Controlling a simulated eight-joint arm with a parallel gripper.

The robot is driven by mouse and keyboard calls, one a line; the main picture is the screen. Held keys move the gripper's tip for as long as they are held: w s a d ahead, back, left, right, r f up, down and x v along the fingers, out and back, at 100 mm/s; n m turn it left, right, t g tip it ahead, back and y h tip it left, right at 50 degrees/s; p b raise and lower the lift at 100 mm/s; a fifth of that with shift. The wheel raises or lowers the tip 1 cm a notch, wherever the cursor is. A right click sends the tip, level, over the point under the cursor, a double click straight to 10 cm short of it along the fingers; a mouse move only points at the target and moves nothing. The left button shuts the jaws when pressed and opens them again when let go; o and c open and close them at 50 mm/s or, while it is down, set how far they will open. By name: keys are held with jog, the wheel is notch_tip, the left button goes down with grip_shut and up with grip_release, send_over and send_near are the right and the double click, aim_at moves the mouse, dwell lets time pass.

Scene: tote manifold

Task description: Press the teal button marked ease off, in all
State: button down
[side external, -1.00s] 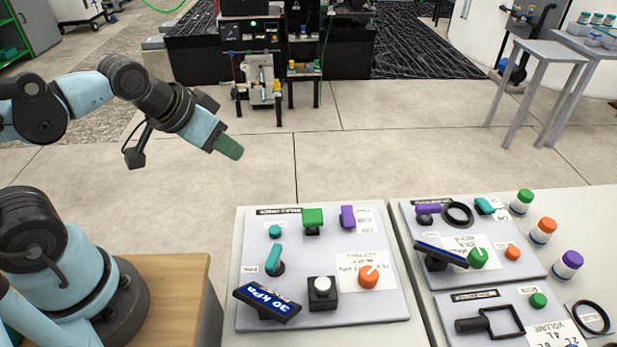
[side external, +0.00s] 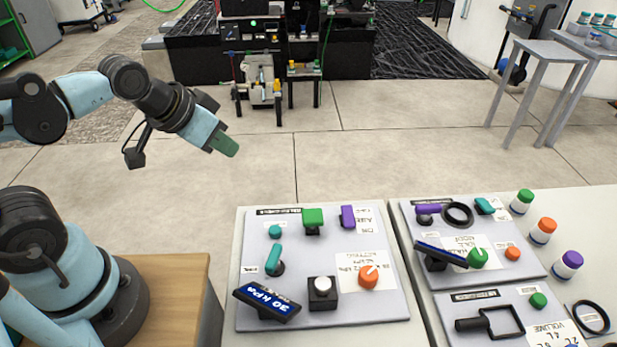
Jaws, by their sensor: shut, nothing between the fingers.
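A small round teal button (side external: 275,231) sits on the left grey panel (side external: 330,240), near its upper left. Its marking is too small to read. A teal lever (side external: 274,260) stands just below it on the same panel. My gripper (side external: 228,147) is shut and empty. It hangs in the air above and to the left of the panel in the picture, clear of the button and touching nothing.
The left panel also bears a green block (side external: 313,216), a purple switch (side external: 347,215), an orange knob (side external: 368,276), a white button (side external: 322,284) and a 30 kPa display (side external: 267,302). More panels and several capped bottles stand to the right. Space between gripper and panel is clear.

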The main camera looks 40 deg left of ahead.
dwell(0.8)
jog(key=m+g+h, duration=0.7)
jog(key=m+g, duration=0.1)
jog(key=m, duration=0.2)
send_over(274, 228)
notch_tip(274, 228, down, 9)
jog(key=shift+f, duration=0.1)
jog(key=shift+f, duration=4.25)
jog(key=shift+f, duration=0.15)
jog(key=shift+f, duration=0.3)
